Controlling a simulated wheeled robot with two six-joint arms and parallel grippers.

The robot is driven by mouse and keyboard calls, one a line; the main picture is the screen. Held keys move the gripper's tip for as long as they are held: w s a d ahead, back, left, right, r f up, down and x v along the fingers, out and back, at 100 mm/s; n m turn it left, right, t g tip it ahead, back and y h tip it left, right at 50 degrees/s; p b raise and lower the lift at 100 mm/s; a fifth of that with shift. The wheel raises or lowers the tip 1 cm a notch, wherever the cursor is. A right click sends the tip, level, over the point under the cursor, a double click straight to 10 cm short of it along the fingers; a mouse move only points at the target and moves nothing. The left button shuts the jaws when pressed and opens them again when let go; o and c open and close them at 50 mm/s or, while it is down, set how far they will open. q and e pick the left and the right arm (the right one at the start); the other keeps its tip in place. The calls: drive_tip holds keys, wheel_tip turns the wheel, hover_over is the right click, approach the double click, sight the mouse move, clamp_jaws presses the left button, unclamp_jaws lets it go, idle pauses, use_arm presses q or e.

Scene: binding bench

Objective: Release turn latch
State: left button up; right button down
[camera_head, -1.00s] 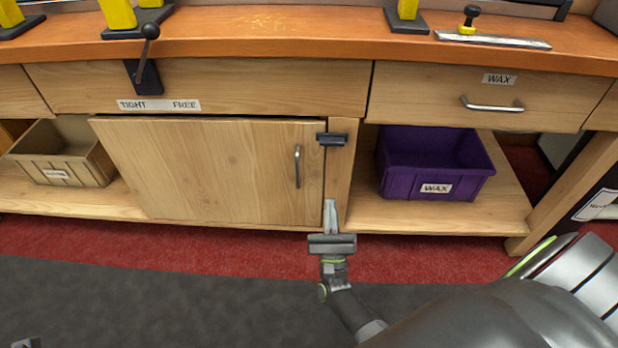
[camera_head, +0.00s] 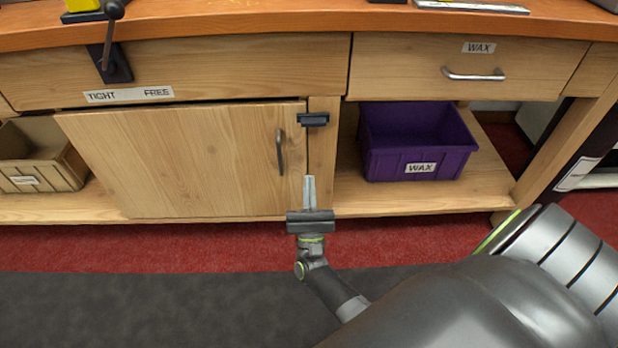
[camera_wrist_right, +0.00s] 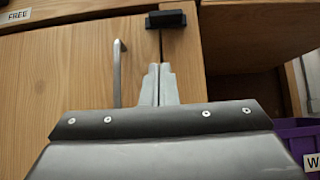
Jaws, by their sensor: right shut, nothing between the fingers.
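The turn latch is a small dark block (camera_head: 313,119) at the top right edge of the wooden cabinet door (camera_head: 190,160). It lies level across the seam between door and post. In the right wrist view the latch (camera_wrist_right: 166,19) is above the fingertips. My right gripper (camera_head: 310,180) is shut and empty, pointing up at the seam below the latch, with a visible gap between them. In the right wrist view my right gripper (camera_wrist_right: 158,70) shows its two fingers together. The door has a vertical metal handle (camera_head: 280,152). My left gripper is out of view.
A purple WAX bin (camera_head: 415,145) stands on the open shelf to the right, below a WAX drawer (camera_head: 460,70). A dark lever (camera_head: 112,30) stands above a TIGHT/FREE label (camera_head: 130,95). A tan bin (camera_head: 45,160) is at left.

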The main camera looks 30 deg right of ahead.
sight(313, 120)
drive_tip(key=w+d+r, duration=0.3)
drive_tip(key=w+r, duration=0.1)
drive_tip(key=r, duration=0.5)
drive_tip(key=shift+w+r+p, duration=0.25)
drive_tip(key=shift+w+p, duration=0.05)
drive_tip(key=shift+p, duration=0.1)
